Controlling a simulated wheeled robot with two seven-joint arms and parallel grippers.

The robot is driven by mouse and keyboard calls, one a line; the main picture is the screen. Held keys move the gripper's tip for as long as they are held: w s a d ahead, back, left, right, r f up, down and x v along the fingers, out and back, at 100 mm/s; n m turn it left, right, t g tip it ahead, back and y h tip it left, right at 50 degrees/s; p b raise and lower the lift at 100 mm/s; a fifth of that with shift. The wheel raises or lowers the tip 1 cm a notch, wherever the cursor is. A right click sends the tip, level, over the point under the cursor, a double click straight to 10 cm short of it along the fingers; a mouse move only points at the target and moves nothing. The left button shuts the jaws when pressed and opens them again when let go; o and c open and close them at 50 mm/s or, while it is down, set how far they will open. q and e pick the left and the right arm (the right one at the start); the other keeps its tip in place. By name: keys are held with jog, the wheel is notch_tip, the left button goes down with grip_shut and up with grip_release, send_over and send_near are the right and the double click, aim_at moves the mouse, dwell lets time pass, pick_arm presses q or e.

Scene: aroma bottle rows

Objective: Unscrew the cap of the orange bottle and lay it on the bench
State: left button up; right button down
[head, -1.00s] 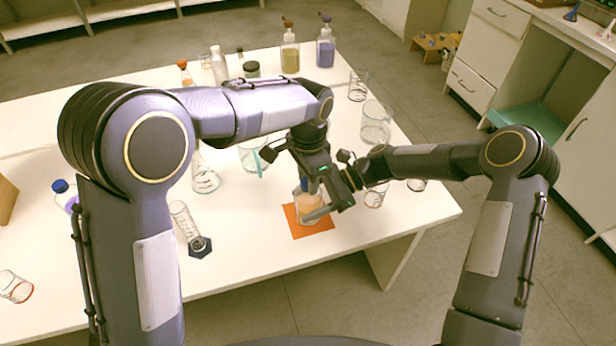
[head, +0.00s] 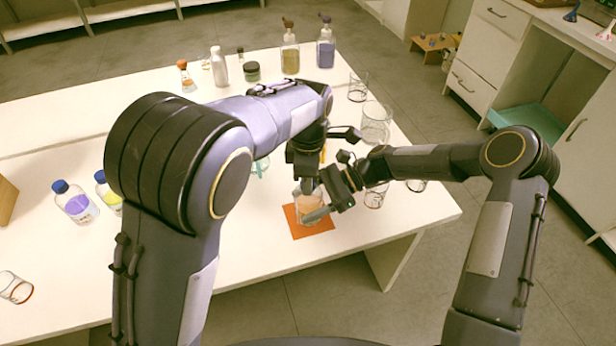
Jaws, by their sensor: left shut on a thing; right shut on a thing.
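The orange bottle (head: 311,209) stands upright on a small orange mat (head: 318,225) near the bench's front edge. My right gripper (head: 316,209) comes in from the right and is shut on the bottle's body. My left gripper (head: 308,185) points down from above and is shut at the bottle's top, on the cap. The cap itself is mostly hidden by the fingers, so I cannot tell whether it is still seated on the neck. The white bench (head: 255,245) has bare room left of the mat.
Several glass beakers (head: 376,125) stand right of the grippers, close to my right forearm. More bottles (head: 290,52) stand at the back.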

pick_arm(q)
jog(key=shift+r, duration=0.2)
dwell(0.6)
jog(key=shift+r, duration=0.95)
jog(key=shift+r, duration=0.1)
jog(key=shift+r, duration=1.9)
pick_arm(e)
jog(key=shift+c, duration=1.3)
grip_release()
jog(key=shift+d, duration=0.1)
